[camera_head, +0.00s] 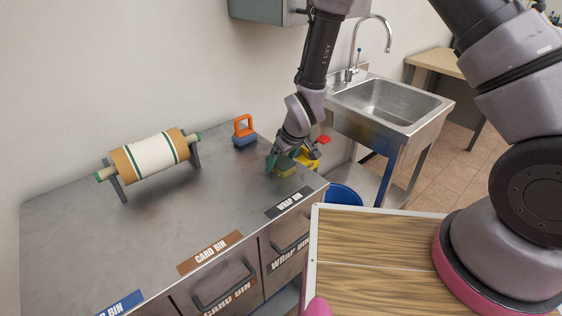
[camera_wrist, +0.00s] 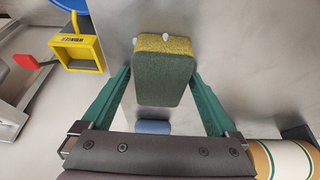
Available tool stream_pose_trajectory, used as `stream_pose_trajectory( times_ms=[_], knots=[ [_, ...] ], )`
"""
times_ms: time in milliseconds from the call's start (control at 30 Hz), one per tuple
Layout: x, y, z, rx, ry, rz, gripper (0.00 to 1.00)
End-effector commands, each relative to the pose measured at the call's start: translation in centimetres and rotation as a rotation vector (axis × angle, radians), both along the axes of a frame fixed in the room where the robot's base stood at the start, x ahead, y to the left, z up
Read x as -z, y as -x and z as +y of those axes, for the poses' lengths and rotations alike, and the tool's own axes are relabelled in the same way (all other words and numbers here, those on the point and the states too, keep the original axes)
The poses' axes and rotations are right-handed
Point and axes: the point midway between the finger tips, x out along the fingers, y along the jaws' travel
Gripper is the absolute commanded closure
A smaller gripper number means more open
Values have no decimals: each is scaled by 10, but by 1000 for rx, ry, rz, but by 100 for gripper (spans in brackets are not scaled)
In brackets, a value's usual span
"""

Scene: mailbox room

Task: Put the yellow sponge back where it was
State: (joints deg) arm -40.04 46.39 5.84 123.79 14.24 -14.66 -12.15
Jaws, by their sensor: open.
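The yellow sponge (camera_head: 285,172) has a dark green side and sits at the right end of the metal counter. In the wrist view the sponge (camera_wrist: 160,76) shows its green face large, with a yellow band and two small pale spots at its far edge. My gripper (camera_head: 280,162) is at the sponge in the head view. In the wrist view my gripper's teal fingers (camera_wrist: 160,84) are open, one on each side of the sponge, with a narrow gap showing on either side. Whether the sponge's underside rests fully on the counter is hidden.
A yellow open holder (camera_wrist: 76,54) with a red tab (camera_wrist: 26,62) is beside the counter's right end. A blue block with an orange handle (camera_head: 243,131) stands behind. A paper roll on a stand (camera_head: 150,160) is at left. A sink (camera_head: 385,102) and blue bucket (camera_head: 345,195) are at right.

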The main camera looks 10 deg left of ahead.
Motion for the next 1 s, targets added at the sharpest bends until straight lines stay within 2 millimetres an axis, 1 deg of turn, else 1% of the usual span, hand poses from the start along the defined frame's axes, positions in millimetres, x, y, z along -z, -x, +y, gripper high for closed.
stream_pose_trajectory(
  times_ms=[300,367,467,567,800,900,1000],
  knots=[
    [0,0,0,-1,0,0,2],
    [-2,0,0,0,0,0,2],
    [-11,2,-2,0,-1,-1,2],
    [-26,6,-6,-1,-2,-2,2],
    [-74,19,-20,-2,-3,-4,2],
    [-90,24,-26,-2,-2,-3,2],
    [-102,27,-30,-1,-1,-2,2]
  ],
)
